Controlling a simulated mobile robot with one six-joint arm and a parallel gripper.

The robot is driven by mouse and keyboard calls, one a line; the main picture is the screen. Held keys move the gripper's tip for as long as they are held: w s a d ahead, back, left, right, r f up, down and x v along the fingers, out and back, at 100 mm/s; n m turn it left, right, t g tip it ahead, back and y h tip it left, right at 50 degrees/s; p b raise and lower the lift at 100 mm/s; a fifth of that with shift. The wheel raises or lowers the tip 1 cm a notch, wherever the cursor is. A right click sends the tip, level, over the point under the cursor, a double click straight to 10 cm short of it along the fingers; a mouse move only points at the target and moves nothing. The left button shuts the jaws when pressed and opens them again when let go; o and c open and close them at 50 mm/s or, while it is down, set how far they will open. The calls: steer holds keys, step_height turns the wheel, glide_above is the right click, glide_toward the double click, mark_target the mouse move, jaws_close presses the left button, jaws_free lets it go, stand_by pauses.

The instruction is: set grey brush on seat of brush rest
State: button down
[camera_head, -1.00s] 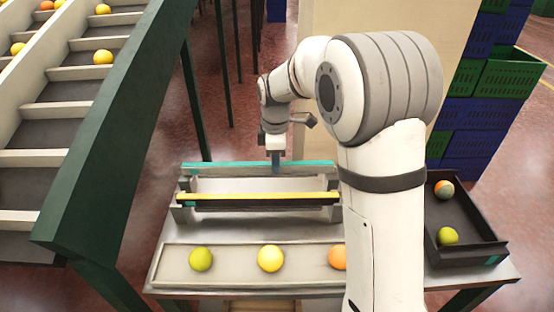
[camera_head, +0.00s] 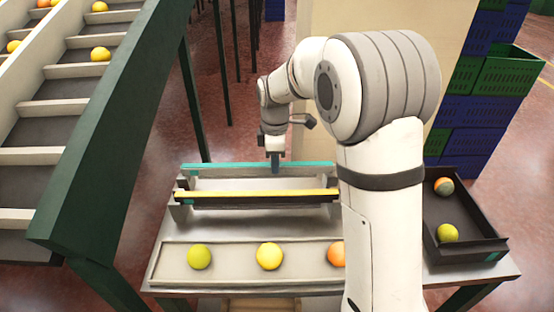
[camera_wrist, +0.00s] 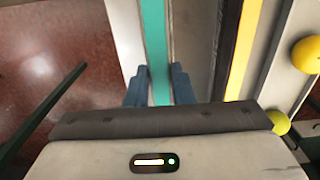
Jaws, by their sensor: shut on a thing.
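The grey brush (camera_head: 225,170) is a long bar with a teal strip on top, lying level across the back of the brush rest (camera_head: 181,212). My gripper (camera_head: 275,168) points down and is shut on it right of its middle. In the wrist view, the two blue-grey fingers (camera_wrist: 160,88) stand either side of the teal strip, and the grey brush (camera_wrist: 152,35) runs up out of the picture. I cannot tell whether the brush touches the rest or hangs just above its rear seat. A black brush with a yellow strip (camera_head: 250,194) lies along the front of the rest.
In front is a shallow tray (camera_head: 225,279) with a green, a yellow and an orange fruit. A black bin (camera_head: 432,262) with two fruits stands right, partly behind my arm. A green-framed conveyor (camera_head: 110,140) rises at left. Stacked crates (camera_head: 475,130) stand back right.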

steer(key=shift+f, duration=0.2)
stand_by(0.3)
steer(key=shift+f+b, duration=0.35)
steer(key=shift+f, duration=0.05)
steer(key=c, duration=1.2)
jaws_free()
steer(key=shift+o, duration=0.2)
